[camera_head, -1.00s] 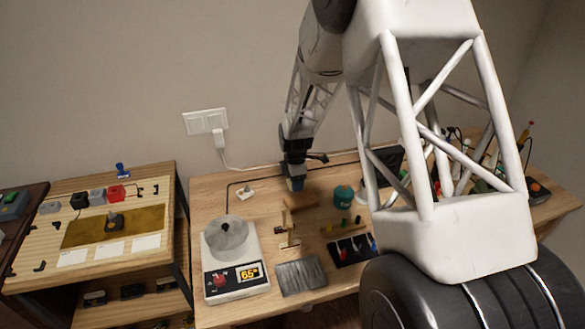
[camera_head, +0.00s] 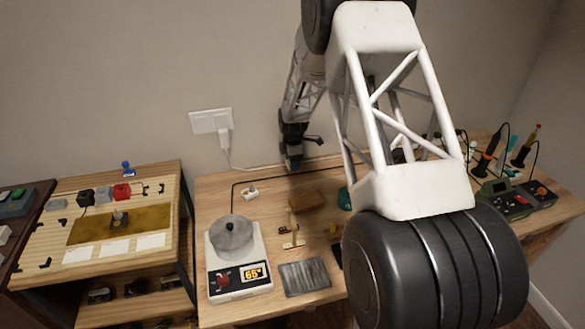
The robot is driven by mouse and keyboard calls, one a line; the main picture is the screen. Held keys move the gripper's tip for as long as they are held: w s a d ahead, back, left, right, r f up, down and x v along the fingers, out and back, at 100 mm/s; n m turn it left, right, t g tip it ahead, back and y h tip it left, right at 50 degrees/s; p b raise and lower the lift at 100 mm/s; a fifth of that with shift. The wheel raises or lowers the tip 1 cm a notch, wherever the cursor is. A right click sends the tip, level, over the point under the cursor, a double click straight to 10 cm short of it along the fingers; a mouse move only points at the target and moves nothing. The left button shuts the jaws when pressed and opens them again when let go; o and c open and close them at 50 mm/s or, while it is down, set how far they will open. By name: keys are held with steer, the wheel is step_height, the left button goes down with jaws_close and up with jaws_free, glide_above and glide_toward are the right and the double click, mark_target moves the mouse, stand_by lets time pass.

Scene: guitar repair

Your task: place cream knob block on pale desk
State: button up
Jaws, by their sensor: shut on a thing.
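My gripper (camera_head: 292,163) is at the back of the middle wooden desk (camera_head: 215,187), close to the wall and pointing down.
Soldering tools (camera_head: 490,165) are at right. A lower wooden bench (camera_head: 45,225) is at left. My arm hides much of the desk's right half.

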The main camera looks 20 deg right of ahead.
mark_target(292, 173)
steer(key=shift+w, duration=0.25)
steer(key=shift+f, duration=1.75)
steer(key=shift+f, duration=0.15)
steer(key=o, duration=0.9)
step_height(292, 173, up, 12)
steer(key=shift+r, duration=0.15)
